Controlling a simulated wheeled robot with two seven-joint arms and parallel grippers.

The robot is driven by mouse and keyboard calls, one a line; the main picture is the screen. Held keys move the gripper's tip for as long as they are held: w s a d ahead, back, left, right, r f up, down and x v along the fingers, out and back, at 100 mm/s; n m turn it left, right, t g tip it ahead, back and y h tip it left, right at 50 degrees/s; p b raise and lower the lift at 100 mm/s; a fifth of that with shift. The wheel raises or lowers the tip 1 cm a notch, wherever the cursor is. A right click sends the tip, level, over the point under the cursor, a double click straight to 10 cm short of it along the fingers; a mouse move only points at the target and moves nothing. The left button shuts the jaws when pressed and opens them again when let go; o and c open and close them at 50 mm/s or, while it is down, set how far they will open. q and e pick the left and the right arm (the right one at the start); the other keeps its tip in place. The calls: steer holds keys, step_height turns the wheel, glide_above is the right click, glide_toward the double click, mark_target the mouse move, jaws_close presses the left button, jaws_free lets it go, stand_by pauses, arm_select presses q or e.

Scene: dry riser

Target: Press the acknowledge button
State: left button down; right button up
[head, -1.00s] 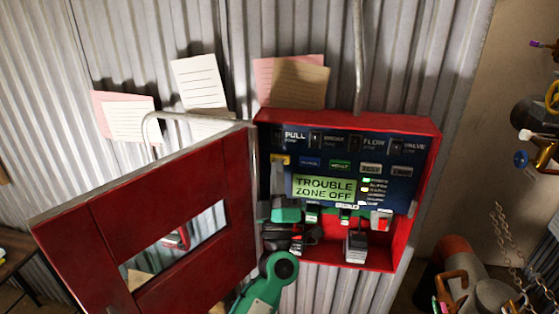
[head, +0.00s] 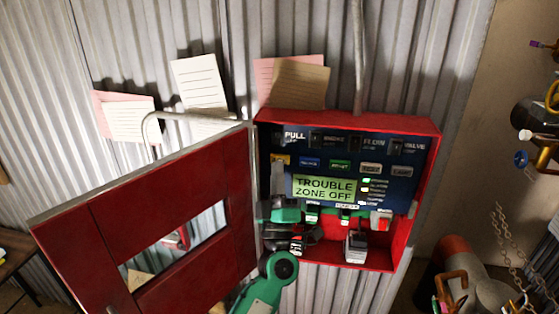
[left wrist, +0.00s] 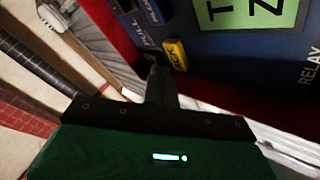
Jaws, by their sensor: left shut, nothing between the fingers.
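The acknowledge button is a yellow button marked ACK (left wrist: 175,54) in the left wrist view, on the dark blue panel. In the head view the yellow button (head: 285,159) shows at the panel's left edge, partly covered by my finger. My left gripper (head: 278,164) is shut and empty, inside the open red cabinet. In the left wrist view its closed fingertips (left wrist: 156,60) reach the lower left edge of the yellow button. I cannot tell whether they touch it. My right gripper is not in view.
The red cabinet door (head: 100,224) stands open to the left, close to my left arm. The green display (head: 324,188) reads TROUBLE ZONE OFF. Several other buttons and lit lamps fill the panel. A grey and black block (head: 356,244) sits in the cabinet's lower part.

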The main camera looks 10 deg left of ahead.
arm_select(q)
steer(key=shift+w, duration=0.15)
stand_by(0.4)
steer(key=shift+w, duration=0.25)
steer(key=shift+w, duration=0.5)
stand_by(0.8)
steer(key=shift+s, duration=0.95)
steer(key=s+p, duration=0.1)
steer(key=s, duration=0.4)
steer(key=shift+p, duration=0.4)
